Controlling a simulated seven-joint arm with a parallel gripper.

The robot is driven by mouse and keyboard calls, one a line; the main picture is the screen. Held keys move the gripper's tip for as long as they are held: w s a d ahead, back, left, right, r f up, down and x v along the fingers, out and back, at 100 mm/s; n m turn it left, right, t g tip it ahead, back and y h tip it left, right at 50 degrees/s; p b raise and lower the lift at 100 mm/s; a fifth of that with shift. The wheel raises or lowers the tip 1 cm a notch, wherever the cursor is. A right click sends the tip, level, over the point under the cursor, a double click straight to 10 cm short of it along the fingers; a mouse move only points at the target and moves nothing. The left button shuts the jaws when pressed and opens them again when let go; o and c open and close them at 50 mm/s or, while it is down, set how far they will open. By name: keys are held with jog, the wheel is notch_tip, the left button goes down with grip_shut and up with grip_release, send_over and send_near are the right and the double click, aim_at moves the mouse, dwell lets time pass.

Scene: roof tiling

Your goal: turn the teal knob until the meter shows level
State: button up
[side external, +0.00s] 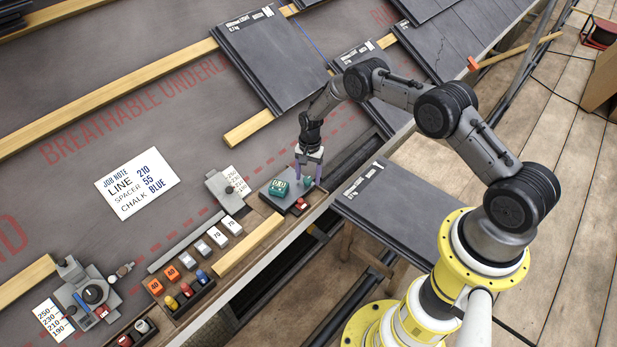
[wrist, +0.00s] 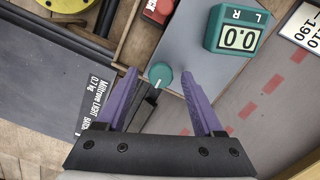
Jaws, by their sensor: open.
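The teal knob (wrist: 161,75) is a round knob with a pale pointer mark, at the edge of a grey plate (wrist: 203,68). My gripper (wrist: 159,74) is open, with its purple fingers on either side of the knob in the wrist view and gaps on both sides. The teal meter (wrist: 238,29) sits on the same plate, marked L and R, and its display appears to read 0.0. In the side external view my gripper (side external: 308,168) points down beside the meter (side external: 279,187) at the plate's right end, largely hiding the knob.
A red button on a dark block (side external: 301,204) sits in front of the plate. A grey lever device (side external: 228,187) and a number card (side external: 241,183) stand to the left. Dark slates (side external: 385,205) lie to the right. A job note (side external: 137,183) lies on the underlay.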

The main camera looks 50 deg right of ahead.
notch_tip(320, 180, up, 13)
jog(key=d, duration=0.1)
dwell(0.3)
jog(key=shift+w, duration=0.1)
